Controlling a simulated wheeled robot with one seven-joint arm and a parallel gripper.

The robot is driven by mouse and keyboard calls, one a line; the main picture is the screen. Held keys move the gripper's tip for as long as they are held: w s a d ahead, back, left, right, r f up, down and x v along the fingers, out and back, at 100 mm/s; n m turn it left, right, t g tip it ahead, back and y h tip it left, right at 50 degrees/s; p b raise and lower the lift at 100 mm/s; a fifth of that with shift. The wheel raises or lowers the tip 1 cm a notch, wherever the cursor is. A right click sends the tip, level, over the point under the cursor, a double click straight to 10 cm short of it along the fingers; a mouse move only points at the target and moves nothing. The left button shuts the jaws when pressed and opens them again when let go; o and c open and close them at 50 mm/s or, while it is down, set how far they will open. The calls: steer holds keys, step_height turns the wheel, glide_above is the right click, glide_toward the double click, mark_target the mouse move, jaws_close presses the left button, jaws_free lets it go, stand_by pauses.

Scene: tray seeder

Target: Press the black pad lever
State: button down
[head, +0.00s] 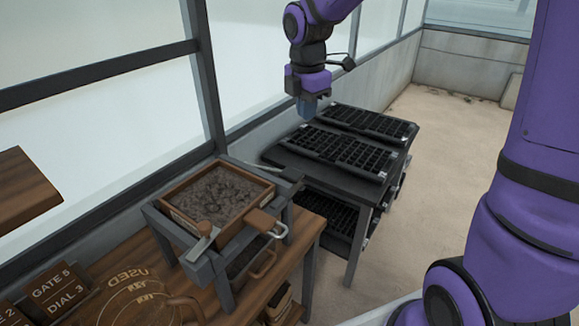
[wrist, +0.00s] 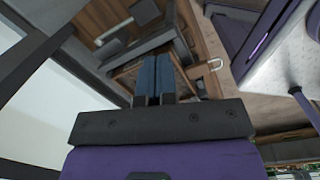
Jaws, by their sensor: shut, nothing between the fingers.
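The tray seeder (head: 185,245) is a grey frame on a wooden bench with a wooden soil-filled box on top. A dark lever-like piece (head: 284,173) sticks out at its back right corner; I cannot tell for sure that it is the black pad lever.
A dark table (head: 295,162) beyond the seeder holds black cell trays (head: 345,152), with more trays on a lower shelf. A metal loop handle (head: 278,230) juts from the seeder's front right. Window frames line the left. The floor (head: 450,150) on the right is clear.

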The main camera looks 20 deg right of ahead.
mark_target(292, 173)
steer(key=w+a+f+n, duration=0.2)
steer(key=w+f+n, duration=0.2)
steer(key=shift+g+y, duration=0.3)
steer(key=shift+g, duration=0.1)
steer(key=shift+f, duration=0.15)
step_height(292, 173, down, 14)
steer(key=shift+r, duration=0.1)
stand_by(0.3)
steer(key=shift+d, duration=0.1)
